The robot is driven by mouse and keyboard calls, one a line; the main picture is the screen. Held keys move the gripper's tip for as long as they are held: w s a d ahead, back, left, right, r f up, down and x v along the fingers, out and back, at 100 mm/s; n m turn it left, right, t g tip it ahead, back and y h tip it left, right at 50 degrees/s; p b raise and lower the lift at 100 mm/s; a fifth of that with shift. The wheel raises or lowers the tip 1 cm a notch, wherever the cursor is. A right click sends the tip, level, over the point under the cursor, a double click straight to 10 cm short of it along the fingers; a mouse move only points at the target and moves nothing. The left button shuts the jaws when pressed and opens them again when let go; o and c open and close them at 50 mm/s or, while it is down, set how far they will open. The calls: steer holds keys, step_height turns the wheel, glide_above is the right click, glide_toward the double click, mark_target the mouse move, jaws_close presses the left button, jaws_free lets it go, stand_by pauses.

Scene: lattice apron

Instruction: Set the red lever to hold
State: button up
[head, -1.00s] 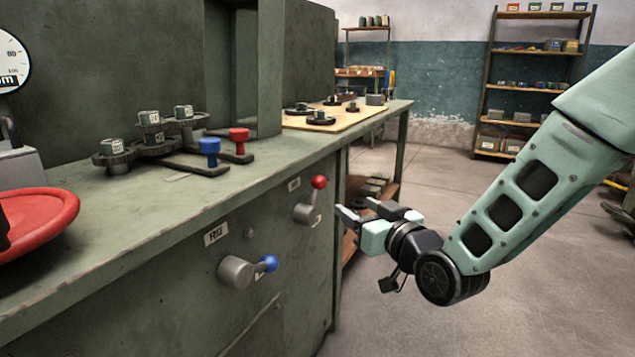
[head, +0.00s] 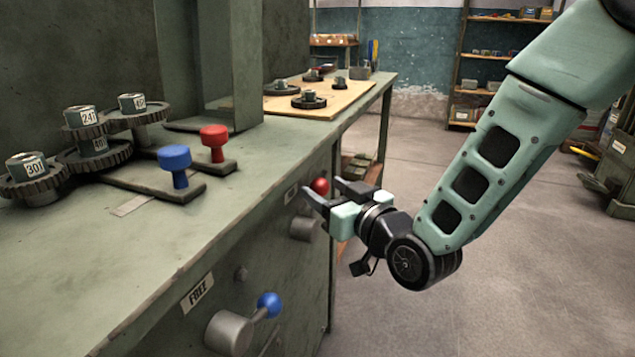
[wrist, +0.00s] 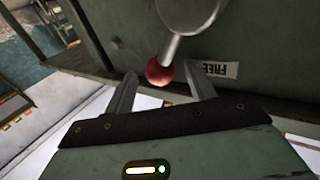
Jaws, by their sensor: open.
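The red lever has a red ball knob (head: 320,186) on a grey hub (head: 302,229), mounted on the bench's green front panel. In the wrist view the red ball (wrist: 159,71) shows between my fingertips, with its grey stem and hub (wrist: 188,12) above. A label reading FREE (wrist: 221,69) appears upside down beside it. My gripper (head: 322,190) is open, its fingers pointing at the panel around the ball's position. I cannot tell whether a finger touches the ball. In the head view the fingers partly cover the lever and its stem is hidden.
A blue-knobbed lever (head: 268,304) with a FREE label (head: 197,292) is nearer on the same panel. On the bench top (head: 120,262) stand blue (head: 175,160) and red (head: 214,138) handles and several gears (head: 95,150). Open floor (head: 420,160) lies to the right.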

steer(key=shift+w, duration=0.1)
steer(key=shift+c, duration=0.3)
jaws_close()
steer(key=shift+w+p, duration=0.1)
steer(key=shift+p, duration=0.2)
steer(key=w+d+f+m+g+p, duration=0.1)
steer(key=w+f+m+g+p, duration=0.2)
steer(key=f+m+g+p, duration=0.5)
steer(key=shift+w+d+f+m+g+h+p, duration=0.3)
steer(key=shift+m+p, duration=0.6)
steer(key=shift+p, duration=2.55)
steer(key=shift+a+r, duration=0.1)
